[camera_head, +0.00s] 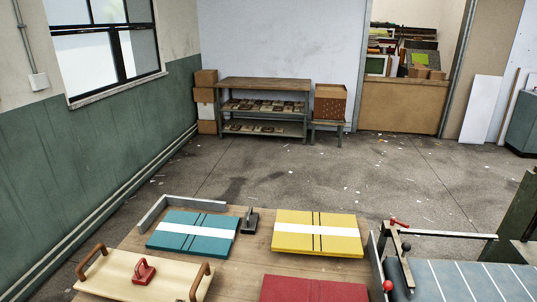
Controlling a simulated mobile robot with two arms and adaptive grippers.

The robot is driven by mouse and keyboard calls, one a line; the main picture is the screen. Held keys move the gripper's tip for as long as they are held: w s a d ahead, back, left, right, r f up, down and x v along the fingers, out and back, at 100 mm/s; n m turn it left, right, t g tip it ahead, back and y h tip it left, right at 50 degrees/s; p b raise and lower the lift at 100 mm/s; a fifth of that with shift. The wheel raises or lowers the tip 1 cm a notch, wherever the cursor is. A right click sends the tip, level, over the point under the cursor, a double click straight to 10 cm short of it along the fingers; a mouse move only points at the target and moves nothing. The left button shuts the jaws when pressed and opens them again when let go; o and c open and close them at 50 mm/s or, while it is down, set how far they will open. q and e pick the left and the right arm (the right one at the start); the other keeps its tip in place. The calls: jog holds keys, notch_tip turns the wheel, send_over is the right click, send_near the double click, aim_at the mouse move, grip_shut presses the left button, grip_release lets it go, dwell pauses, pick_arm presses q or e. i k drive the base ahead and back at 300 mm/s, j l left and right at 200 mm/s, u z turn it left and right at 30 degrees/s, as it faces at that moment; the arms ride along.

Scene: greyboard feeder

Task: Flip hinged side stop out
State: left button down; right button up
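The feeder is at the lower right, with a grey-blue bed (470,281) marked by white lines. A long pale metal bar (447,234) runs along its far edge. At its left corner are a red handle (399,224), an upright dark arm (402,262) and a red ball knob (388,285). I cannot tell for certain which of these parts is the hinged side stop, or its exact position. The feeder's near part is cut off by the frame. Neither of my grippers shows in this view.
A wooden table (225,268) carries a teal stack (185,243) beside a metal angle stop (155,213), a yellow stack (296,245), a red stack (313,292) and a handled cream board (126,279). A green post (512,220) stands right. Floor behind is mostly clear.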

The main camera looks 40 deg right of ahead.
aim_at(381, 288)
jog(key=z, duration=2.3)
